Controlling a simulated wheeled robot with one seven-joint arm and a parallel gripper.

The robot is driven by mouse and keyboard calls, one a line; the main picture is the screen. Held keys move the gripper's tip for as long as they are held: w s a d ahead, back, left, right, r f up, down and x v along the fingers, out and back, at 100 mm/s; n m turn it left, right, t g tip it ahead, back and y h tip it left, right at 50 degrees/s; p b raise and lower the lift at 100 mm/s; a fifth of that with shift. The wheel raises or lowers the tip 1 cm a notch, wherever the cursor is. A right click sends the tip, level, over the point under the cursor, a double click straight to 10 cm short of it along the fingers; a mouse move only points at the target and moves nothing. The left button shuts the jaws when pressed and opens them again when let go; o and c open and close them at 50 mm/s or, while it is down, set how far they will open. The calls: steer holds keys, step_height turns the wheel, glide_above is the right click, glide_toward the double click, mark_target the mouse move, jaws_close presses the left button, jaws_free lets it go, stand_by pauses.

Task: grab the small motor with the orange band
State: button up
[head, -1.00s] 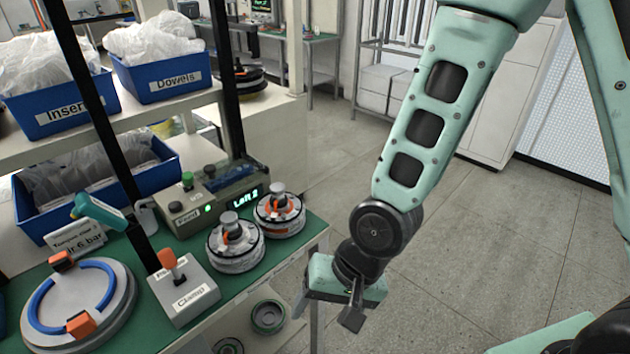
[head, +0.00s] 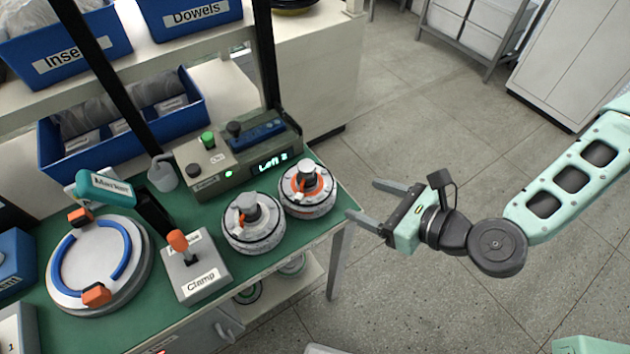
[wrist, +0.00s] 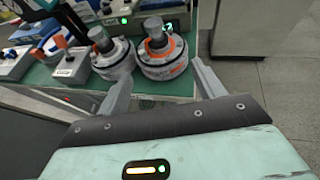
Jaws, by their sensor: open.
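The motor with the orange band (head: 308,206) stands upright at the right end of the green bench top, a grey shaft on its top. In the wrist view it (wrist: 165,66) appears ahead, between my fingertips. My gripper (head: 363,199) is open and empty, off the bench's right edge. Its fingers point left toward the orange-banded motor without touching it.
A control box (head: 237,157) with a lit display stands behind the motors. A clamp block (head: 195,279) and a round fixture (head: 128,283) with a blue ring are to the left. A dark post (head: 265,60) rises behind.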

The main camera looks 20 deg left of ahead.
mark_target(312, 179)
steer(key=b+x, duration=1)
steer(key=b, duration=0.4)
steer(key=shift+a+f, duration=0.1)
steer(key=shift+a, duration=0.2)
steer(key=p+x, duration=0.1)
steer(key=x, duration=0.4)
steer(key=shift+s+a, duration=0.1)
steer(key=shift+a, duration=0.1)
steer(key=shift+a+f, duration=0.1)
steer(key=shift+a, duration=0.25)
jaws_close()
steer(key=shift+w+r, duration=0.2)
steer(key=shift+w, duration=0.05)
